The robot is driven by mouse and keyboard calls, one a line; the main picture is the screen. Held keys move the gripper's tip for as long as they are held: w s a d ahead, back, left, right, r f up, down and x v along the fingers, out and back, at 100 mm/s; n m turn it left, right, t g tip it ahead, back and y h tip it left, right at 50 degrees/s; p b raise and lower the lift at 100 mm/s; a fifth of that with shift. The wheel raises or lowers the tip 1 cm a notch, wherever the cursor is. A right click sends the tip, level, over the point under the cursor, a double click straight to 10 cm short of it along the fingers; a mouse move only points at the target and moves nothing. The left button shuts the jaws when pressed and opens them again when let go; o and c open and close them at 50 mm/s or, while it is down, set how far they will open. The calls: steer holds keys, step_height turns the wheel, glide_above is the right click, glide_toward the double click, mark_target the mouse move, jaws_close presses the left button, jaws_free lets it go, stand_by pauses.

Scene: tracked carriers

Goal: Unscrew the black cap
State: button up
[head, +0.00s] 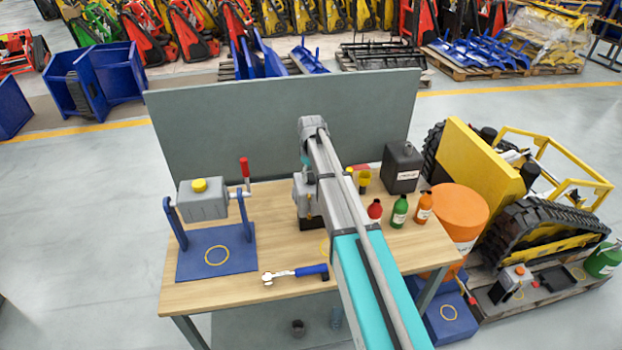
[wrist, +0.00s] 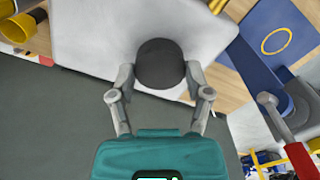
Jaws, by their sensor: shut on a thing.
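The black cap (wrist: 160,62) is a dark round knob on a light grey body (wrist: 105,28) in the wrist view. My gripper (wrist: 160,80) has one finger on each side of the cap and is shut on it. In the head view my arm reaches over the wooden table (head: 210,290) and hides the cap and much of the grey body (head: 299,192). I cannot tell from these frames whether the cap is turned or lifted.
A blue stand (head: 185,262) holds a grey tank (head: 203,207) with a yellow cap and a red-handled crank. A wrench (head: 300,273) lies in front. Red, green and orange bottles (head: 399,211) and a black canister (head: 402,168) stand right. A grey panel (head: 270,120) closes the back.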

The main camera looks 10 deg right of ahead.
steer(key=n, duration=0.5)
steer(key=shift+s, duration=0.1)
stand_by(0.3)
steer(key=o, duration=1)
steer(key=shift+o, duration=0.2)
steer(key=m, duration=0.6)
steer(key=shift+m, duration=1.7)
